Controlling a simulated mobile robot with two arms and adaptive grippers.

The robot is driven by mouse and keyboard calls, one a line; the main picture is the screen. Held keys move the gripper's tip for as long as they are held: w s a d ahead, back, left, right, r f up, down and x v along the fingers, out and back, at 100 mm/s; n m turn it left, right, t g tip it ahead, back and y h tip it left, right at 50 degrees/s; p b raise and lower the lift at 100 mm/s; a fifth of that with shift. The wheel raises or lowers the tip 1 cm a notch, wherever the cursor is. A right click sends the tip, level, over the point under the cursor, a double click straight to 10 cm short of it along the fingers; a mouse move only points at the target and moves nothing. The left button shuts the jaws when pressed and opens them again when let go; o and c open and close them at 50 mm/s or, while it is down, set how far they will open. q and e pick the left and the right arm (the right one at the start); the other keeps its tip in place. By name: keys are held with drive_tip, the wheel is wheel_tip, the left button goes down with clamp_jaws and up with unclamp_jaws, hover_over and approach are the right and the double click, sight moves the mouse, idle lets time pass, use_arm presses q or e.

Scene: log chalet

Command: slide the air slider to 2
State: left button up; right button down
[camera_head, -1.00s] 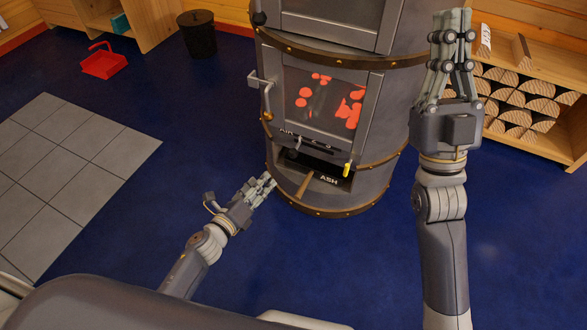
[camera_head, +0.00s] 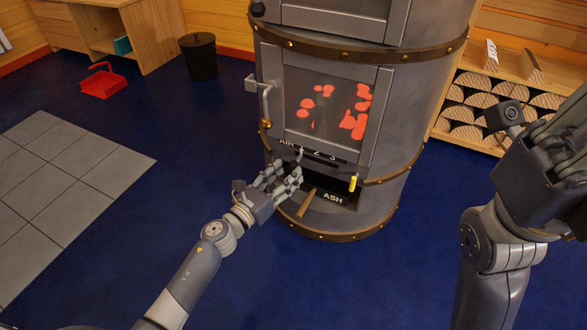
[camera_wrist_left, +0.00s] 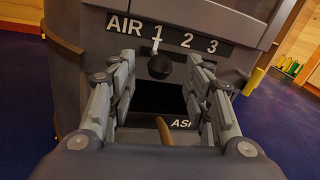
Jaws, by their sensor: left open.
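The round stove carries an air plate (camera_wrist_left: 176,34) marked AIR, 1, 2, 3; the plate also shows in the head view (camera_head: 312,153). The dark air slider knob (camera_wrist_left: 160,66) sits under the 1 in the left wrist view. My left gripper (camera_head: 288,179) is at the stove front, close below the air plate. In the left wrist view my left gripper (camera_wrist_left: 158,78) is open, with a finger on each side of the knob and nothing held. My right arm is at the right in the head view, its hand cut off by the frame edge, fingertips out of sight.
The stove door (camera_head: 327,100) shows glowing embers. The ash drawer (camera_head: 330,192) with a wooden handle (camera_head: 306,201) is just below the slider. A firewood rack (camera_head: 482,78) stands behind at right.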

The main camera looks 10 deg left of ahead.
sight(291, 170)
use_arm(q)
drive_tip(key=shift+b+x, duration=0.3)
drive_tip(key=shift+x, duration=1.75)
drive_tip(key=shift+c, duration=0.3)
clamp_jaws()
